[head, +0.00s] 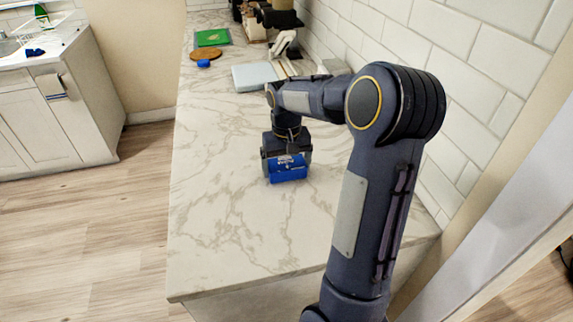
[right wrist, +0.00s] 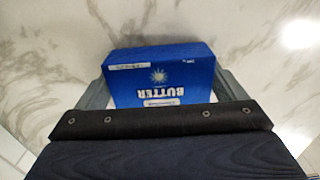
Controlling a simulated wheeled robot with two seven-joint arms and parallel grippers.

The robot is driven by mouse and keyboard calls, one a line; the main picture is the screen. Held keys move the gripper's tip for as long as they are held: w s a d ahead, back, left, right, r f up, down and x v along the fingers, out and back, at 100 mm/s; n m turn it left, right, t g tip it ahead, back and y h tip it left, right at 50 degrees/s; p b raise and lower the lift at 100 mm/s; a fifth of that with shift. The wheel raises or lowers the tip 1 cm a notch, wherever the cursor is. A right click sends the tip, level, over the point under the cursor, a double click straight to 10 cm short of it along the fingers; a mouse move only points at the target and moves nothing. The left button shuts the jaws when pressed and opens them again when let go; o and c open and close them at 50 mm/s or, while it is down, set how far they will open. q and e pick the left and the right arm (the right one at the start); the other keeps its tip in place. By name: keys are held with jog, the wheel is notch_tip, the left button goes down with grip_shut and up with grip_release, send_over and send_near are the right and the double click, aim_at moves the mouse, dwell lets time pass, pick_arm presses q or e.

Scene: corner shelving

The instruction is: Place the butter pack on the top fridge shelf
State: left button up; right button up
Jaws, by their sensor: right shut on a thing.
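The blue butter pack (head: 288,168) is at my right gripper (head: 287,160), over the near part of the marble counter. In the right wrist view the butter pack (right wrist: 163,76) sits between the two grey fingers of my right gripper (right wrist: 165,88), with its printed label upside down. The right gripper is shut on it. Whether the pack's underside touches the counter is hard to tell. My left gripper is not in view. The fridge and its shelves are not clearly in view.
The marble counter (head: 220,230) is bare around the gripper. Farther back are a pale board (head: 254,76), a blue lid-like item (head: 203,63), a round brown board (head: 205,53) and a green item (head: 212,37). A tiled wall (head: 480,75) bounds the right side.

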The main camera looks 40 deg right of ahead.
jog(key=shift+f, duration=0.15)
jog(key=o, duration=0.9)
jog(key=shift+c, duration=0.2)
